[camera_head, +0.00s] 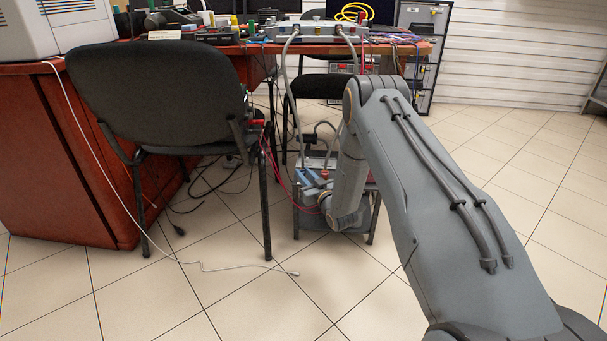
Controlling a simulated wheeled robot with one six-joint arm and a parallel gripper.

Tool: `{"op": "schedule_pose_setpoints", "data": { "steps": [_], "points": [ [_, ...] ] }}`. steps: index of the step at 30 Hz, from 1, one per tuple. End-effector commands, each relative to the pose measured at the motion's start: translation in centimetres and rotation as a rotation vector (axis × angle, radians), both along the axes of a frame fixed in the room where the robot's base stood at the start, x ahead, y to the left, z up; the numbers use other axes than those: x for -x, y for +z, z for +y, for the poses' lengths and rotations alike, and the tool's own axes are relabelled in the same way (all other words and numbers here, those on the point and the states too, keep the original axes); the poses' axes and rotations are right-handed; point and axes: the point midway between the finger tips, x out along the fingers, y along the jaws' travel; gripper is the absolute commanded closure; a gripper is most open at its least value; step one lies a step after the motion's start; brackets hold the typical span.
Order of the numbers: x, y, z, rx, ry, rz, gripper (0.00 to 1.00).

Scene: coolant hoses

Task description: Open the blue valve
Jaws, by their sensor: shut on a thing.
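A blue part (307,177), which looks like the blue valve, shows on a low grey stand (310,220) under the far end of the table. My arm reaches forward and down from the right, with its wrist just right of the stand. My gripper (314,196) is at the blue part, small and partly hidden by my wrist. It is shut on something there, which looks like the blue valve. The jaw tips and the valve's exact turn cannot be made out. A red part (325,176) sits close to the right of the blue one.
Grey hoses (298,100) run down from a grey manifold (315,31) on the red-brown table (390,48). Thin red leads hang beside the stand. A black chair (160,95) stands to the left. A white cable (230,268) lies on the tiles. The floor at right is clear.

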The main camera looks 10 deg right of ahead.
Motion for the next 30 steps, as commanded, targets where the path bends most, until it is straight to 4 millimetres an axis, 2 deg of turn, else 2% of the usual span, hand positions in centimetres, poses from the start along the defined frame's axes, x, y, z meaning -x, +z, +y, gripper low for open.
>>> {"op": "schedule_pose_setpoints", "data": {
  "steps": [6, 17, 18, 20, 30],
  "points": [
    [-0.12, 0.09, -0.22, 0.001, 0.083, -0.001, 1.00],
    [-0.08, 0.05, -0.18, 0.001, 0.092, 0.000, 1.00],
    [-0.07, 0.05, -0.18, 0.001, 0.092, 0.000, 0.73],
    [-0.06, 0.05, -0.17, 0.001, 0.092, 0.000, 0.63],
    [0.16, 0.03, -0.26, 0.001, 0.091, 0.001, 0.61]
  ]
}}
